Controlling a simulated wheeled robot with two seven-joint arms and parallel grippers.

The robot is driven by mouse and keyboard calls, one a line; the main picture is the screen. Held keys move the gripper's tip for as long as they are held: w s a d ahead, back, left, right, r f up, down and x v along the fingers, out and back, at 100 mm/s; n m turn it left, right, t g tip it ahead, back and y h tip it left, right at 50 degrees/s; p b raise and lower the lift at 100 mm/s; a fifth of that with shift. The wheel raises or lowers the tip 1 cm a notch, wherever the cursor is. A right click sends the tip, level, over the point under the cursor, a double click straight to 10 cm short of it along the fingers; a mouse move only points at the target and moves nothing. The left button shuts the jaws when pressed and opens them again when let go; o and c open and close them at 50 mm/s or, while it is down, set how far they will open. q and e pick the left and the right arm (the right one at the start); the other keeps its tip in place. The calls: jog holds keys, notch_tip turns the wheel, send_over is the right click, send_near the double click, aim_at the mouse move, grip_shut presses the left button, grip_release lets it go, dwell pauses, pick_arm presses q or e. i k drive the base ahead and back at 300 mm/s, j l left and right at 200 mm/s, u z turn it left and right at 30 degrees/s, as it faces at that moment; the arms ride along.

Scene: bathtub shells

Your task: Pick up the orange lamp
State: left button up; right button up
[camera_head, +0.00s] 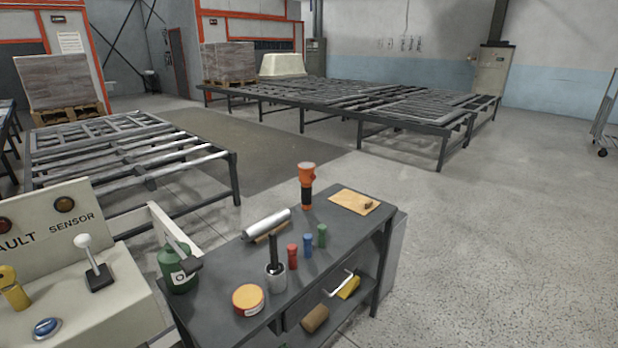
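The orange lamp (306,184) is a flashlight with an orange head and a dark lower body. It stands upright at the back edge of the dark grey workbench (345,228). Neither of my grippers is in the head view, and nothing touches the lamp.
Near the lamp are a metal roller (266,230), a clipboard-like board (354,201), and red (292,256), blue (308,246) and green (322,236) small cylinders. An orange-lidded tin (248,299), a green bottle (178,267) and a control panel (80,275) are at left. Open floor lies right.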

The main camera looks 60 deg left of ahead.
aim_at(306, 169)
jog(key=i+j+u, duration=0.15)
jog(key=i+u, duration=0.65)
jog(key=i+l+u, duration=0.1)
jog(key=i+u, duration=0.3)
jog(key=i+l+u, duration=0.65)
jog(key=i+u, duration=0.15)
jog(key=i+l+u, duration=0.1)
jog(key=i+u, duration=0.2)
jog(key=u, duration=0.15)
jog(key=i+l+u, duration=0.15)
jog(key=u, duration=0.35)
jog(key=i+l+u, duration=0.3)
jog(key=u, duration=0.15)
jog(key=k+j, duration=0.1)
jog(key=k, duration=0.4)
